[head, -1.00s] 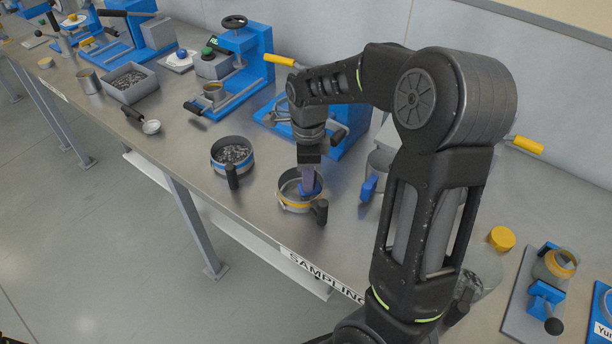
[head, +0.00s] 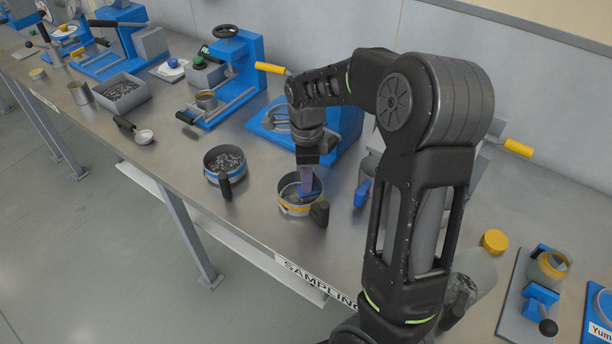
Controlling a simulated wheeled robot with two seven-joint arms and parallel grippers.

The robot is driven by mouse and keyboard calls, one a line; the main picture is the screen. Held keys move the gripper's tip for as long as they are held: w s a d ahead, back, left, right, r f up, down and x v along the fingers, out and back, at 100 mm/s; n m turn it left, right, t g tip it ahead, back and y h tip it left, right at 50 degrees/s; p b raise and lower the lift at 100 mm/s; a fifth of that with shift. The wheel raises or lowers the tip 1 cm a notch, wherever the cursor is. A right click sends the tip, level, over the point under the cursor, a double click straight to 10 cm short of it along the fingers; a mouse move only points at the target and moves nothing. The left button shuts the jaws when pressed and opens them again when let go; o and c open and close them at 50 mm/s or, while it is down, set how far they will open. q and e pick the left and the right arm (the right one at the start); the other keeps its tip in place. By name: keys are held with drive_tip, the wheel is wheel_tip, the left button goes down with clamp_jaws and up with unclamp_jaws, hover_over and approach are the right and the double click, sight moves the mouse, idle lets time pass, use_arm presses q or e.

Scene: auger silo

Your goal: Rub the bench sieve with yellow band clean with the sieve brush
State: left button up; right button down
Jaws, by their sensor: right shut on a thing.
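The bench sieve with yellow band (head: 292,209) stands upright on the bench near its front edge, its black handle (head: 320,213) pointing to the front right. My right gripper (head: 307,163) points down over the sieve and is shut on the sieve brush (head: 311,187). The brush has a purple grip and a blue lower part, which sits inside the sieve's rim. Whether the bristles touch the mesh is hard to tell. My left gripper is not in view.
A blue-banded sieve (head: 224,165) full of dark pieces stands close on the left. A blue-handled scoop or jug (head: 362,194) is close on the right. A blue stand (head: 340,140) is behind.

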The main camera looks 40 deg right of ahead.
drive_tip(key=shift+s+a, duration=0.2)
drive_tip(key=shift+a, duration=0.45)
drive_tip(key=shift+s+a, duration=0.15)
drive_tip(key=shift+a, duration=0.45)
drive_tip(key=shift+s+a+f, duration=0.1)
drive_tip(key=shift+s+a, duration=0.1)
drive_tip(key=shift+a, duration=0.4)
drive_tip(key=shift+s+a+f, duration=0.1)
drive_tip(key=shift+s+a, duration=0.1)
drive_tip(key=shift+a, duration=0.4)
drive_tip(key=shift+a, duration=0.1)
drive_tip(key=shift+s+a+r+p, duration=0.1)
drive_tip(key=shift+s+a+p, duration=0.1)
drive_tip(key=shift+a, duration=0.4)
drive_tip(key=shift+s+a+p, duration=0.1)
drive_tip(key=shift+s+a, duration=0.1)
drive_tip(key=shift+a, duration=0.4)
drive_tip(key=shift+r, duration=0.1)
